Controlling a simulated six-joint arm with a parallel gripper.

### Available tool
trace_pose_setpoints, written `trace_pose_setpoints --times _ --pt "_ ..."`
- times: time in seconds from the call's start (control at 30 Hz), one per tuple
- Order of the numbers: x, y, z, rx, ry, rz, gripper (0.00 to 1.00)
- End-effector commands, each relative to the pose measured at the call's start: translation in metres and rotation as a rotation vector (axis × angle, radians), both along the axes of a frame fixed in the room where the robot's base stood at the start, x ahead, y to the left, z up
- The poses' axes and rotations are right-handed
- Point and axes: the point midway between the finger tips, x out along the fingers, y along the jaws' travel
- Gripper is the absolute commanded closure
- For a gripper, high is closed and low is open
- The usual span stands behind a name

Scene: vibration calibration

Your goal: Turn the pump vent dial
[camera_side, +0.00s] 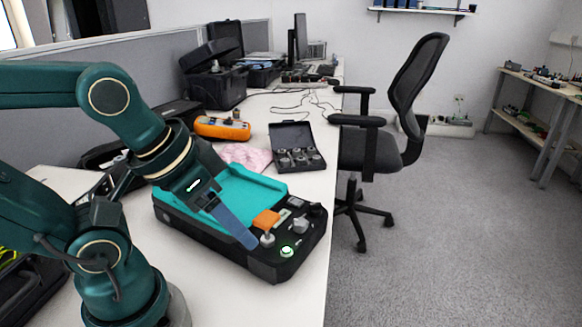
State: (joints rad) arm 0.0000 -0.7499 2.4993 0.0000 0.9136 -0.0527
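A black device (222,251) with a teal recessed top (250,188) lies on the white table. Its front-right panel carries a small light-grey knob (267,240), a larger grey knob (300,226), a dark knob (317,211), an orange block (266,219) and a green-lit round button (287,251). I cannot tell which of the knobs is the pump vent dial. My gripper (250,241) reaches down over the device. One long blue finger shows, its tip just left of the light-grey knob; contact cannot be told. A second finger is not clearly visible, so the opening is unclear.
An open black case (297,163) with several metal parts stands behind the device, near an orange meter (222,128) and a pink cloth (245,156). A black office chair (372,150) stands right of the table. A grey partition (165,62) runs along the left.

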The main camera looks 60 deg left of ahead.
Motion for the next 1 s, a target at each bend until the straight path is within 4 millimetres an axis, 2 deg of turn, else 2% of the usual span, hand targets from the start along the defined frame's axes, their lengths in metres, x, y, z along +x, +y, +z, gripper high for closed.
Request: trace_pose_setpoints --times 0.13,0.27,0.5,0.63,0.77,1.0 --pt "0.010 0.000 0.024 -0.076 -0.016 0.143 0.38" --pt "0.030 0.003 0.047 -0.142 0.007 0.291 0.38" --pt "0.083 0.013 0.071 -0.243 0.093 0.579 0.38" --pt "0.115 0.021 0.071 -0.279 0.146 0.726 0.38" --pt "0.145 0.031 0.061 -0.302 0.199 0.856 0.38" --pt "0.192 0.052 0.018 -0.310 0.303 1.045 0.38"
